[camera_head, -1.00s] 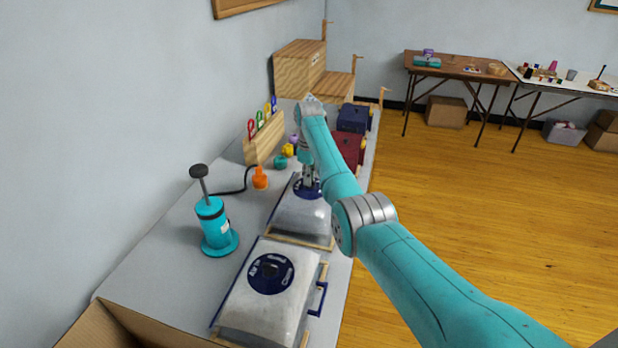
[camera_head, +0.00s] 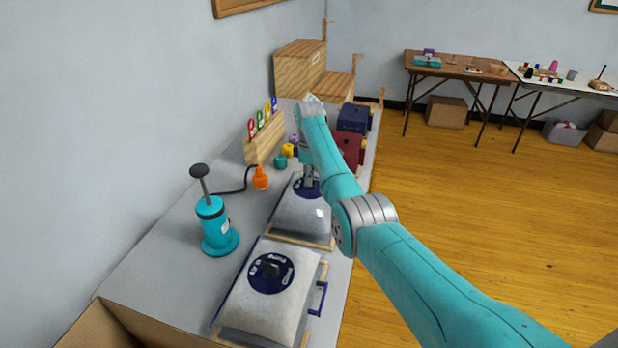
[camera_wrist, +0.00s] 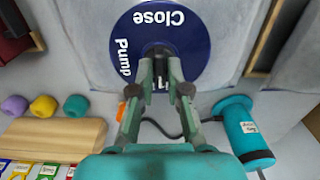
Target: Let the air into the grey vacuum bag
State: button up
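Two grey-white vacuum bags lie on the table, each with a round dark blue dial on top. The nearer bag (camera_head: 255,318) is in plain view with its dial (camera_head: 271,273). The farther bag (camera_head: 300,217) is partly behind my arm, and its dial fills the upper middle of the wrist view (camera_wrist: 190,50). "Close" and "Pump" are readable on it; a third label is hidden by the fingers. My gripper (camera_wrist: 160,68) is at this dial, its fingertips on either side of the dark central knob (camera_wrist: 157,50). Whether they press on it is unclear.
A teal hand pump (camera_head: 213,225) with a dark hose stands left of the bags. An orange object (camera_head: 260,178), a wooden rack (camera_head: 264,138) and small coloured pots lie beyond. Dark blue (camera_head: 354,118) and red (camera_head: 348,147) containers stand behind the farther bag.

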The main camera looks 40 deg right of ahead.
jog(key=shift+o, duration=1)
notch_tip(320, 180, up, 12)
dwell(0.4)
